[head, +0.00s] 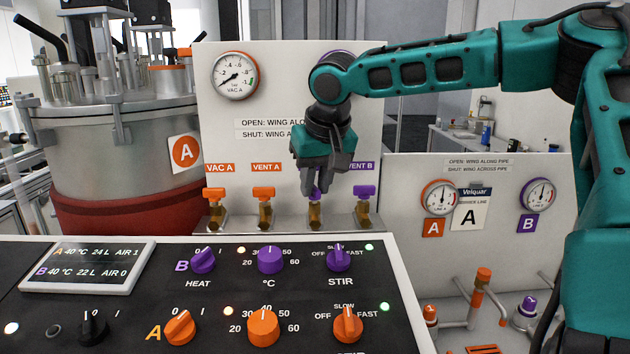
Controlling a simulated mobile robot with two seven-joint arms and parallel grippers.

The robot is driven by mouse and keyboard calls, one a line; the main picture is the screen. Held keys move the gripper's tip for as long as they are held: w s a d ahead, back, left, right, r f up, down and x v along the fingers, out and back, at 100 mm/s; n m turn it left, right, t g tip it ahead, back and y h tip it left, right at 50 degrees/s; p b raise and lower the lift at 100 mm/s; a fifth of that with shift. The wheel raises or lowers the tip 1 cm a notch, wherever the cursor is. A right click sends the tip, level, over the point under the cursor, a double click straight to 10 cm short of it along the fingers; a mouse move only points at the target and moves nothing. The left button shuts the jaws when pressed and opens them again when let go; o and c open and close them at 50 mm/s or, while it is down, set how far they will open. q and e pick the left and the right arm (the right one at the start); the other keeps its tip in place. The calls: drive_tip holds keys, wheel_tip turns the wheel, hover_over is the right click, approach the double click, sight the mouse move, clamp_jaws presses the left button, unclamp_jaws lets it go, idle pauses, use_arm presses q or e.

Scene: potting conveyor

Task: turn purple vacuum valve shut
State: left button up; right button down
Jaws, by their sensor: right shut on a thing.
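The purple vacuum valve (315,197) is the third in a row of four small brass valves along the foot of the white panel. My right gripper (316,186) reaches down from above and is shut on its purple wing. The fingers and palm hide most of the wing and the label above it, so its angle is hard to tell. The brass body (315,215) shows below the fingers. My left gripper is not in view.
Close by stand the orange VAC A valve (214,195), the orange VENT A valve (264,194) and the purple VENT B valve (364,193). A black control console (215,310) with knobs lies in front. My right arm covers the purple-rimmed gauge.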

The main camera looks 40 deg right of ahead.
drive_tip(key=n+y, duration=0.1)
drive_tip(key=n, duration=0.2)
drive_tip(key=n+y, duration=0.1)
drive_tip(key=n, duration=0.2)
drive_tip(key=shift+d+n+y, duration=0.15)
drive_tip(key=shift+n+y, duration=0.15)
drive_tip(key=n+y, duration=0.1)
drive_tip(key=n, duration=0.2)
drive_tip(key=n+g+y, duration=0.1)
drive_tip(key=n, duration=0.1)
drive_tip(key=shift+d+n, duration=0.15)
drive_tip(key=shift+n, duration=0.25)
drive_tip(key=c, duration=1)
unclamp_jaws()
drive_tip(key=shift+c, duration=0.2)
drive_tip(key=shift+r, duration=0.35)
drive_tip(key=s+d+r, duration=0.2)
drive_tip(key=s+d, duration=0.7)
drive_tip(key=shift+s+b, duration=0.35)
drive_tip(key=shift+b, duration=0.05)
